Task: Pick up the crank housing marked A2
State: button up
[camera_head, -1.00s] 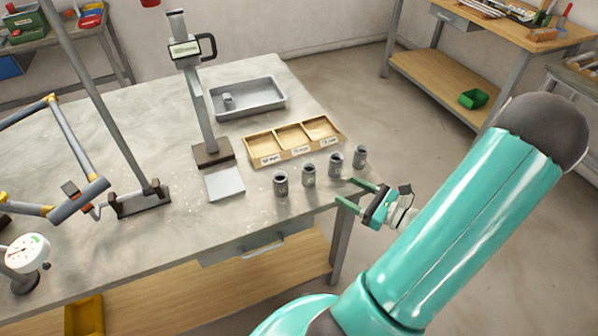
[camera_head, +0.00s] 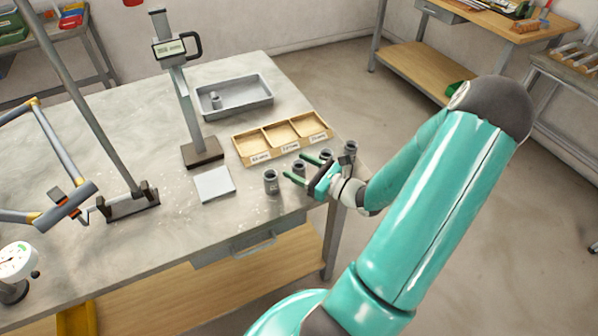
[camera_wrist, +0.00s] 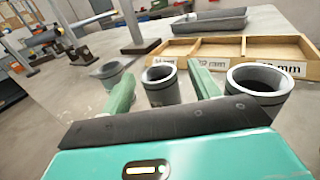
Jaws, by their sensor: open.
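Several grey hollow cylindrical housings stand upright in a row near the table's right edge. In the head view I see the leftmost housing (camera_head: 271,182), the second (camera_head: 298,168), the third (camera_head: 326,156) and the rightmost (camera_head: 350,148). Their marks are too small to read, so I cannot tell which is A2. My gripper (camera_head: 294,164) is open, its green fingers pointing at the second housing. In the wrist view one housing (camera_wrist: 163,88) shows between the fingers, with no clear contact. Another housing (camera_wrist: 110,73) is left of them and one (camera_wrist: 262,80) is right.
A wooden three-part tray (camera_head: 242,150) with "mm" labels lies just behind the row. A grey metal tray (camera_head: 262,97) holding one more cylinder (camera_head: 215,101) is farther back. A height gauge (camera_head: 187,105) and a pale plate (camera_head: 213,184) stand to the left.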

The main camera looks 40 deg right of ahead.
jog(key=shift+w, duration=0.25)
jog(key=shift+a, duration=0.1)
jog(key=c, duration=1.1)
jog(key=shift+r, duration=0.15)
